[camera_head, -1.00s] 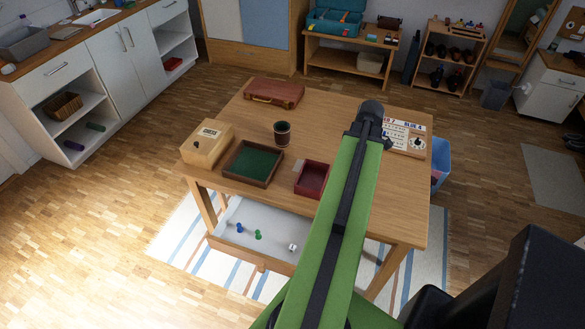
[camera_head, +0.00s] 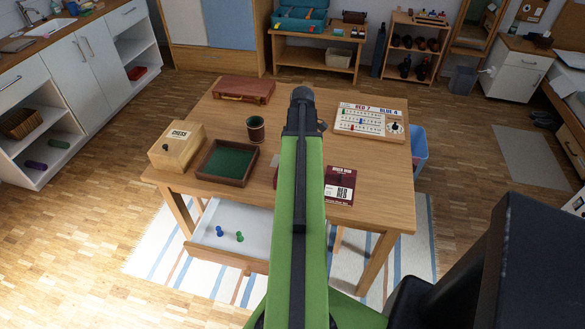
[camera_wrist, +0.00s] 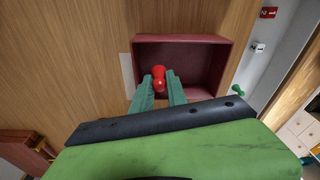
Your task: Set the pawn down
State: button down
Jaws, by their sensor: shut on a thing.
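The red pawn (camera_wrist: 159,77) is held between the two green fingers of my gripper (camera_wrist: 161,90) in the wrist view. My gripper is shut on it, in front of the dark red tray (camera_wrist: 215,39) with low walls. I cannot tell whether the pawn touches the tray floor. In the head view my green arm covers most of this tray, and the pawn and fingertips are hidden.
The wooden table (camera_head: 370,212) also holds a green-lined tray (camera_head: 228,161), chess box (camera_head: 178,147), dark cup (camera_head: 256,128), red case (camera_head: 243,90), scoreboard (camera_head: 370,121) and dark red card (camera_head: 339,185). The open drawer (camera_head: 255,222) holds blue (camera_head: 219,231) and green pawns (camera_head: 239,236).

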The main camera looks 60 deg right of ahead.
notch_tip(320, 180, down, 4)
jog(key=b, duration=0.4)
jog(key=shift+f, duration=0.15)
jog(key=shift+r, duration=0.2)
jog(key=shift+f, duration=0.1)
jog(key=c, duration=1.6)
grip_release()
jog(key=r+p, duration=0.4)
jog(key=s+r+p, duration=0.1)
jog(key=r+p, duration=0.7)
jog(key=shift+s+d+r, duration=0.15)
jog(key=shift+s+d, duration=0.05)
jog(key=shift+d, duration=0.2)
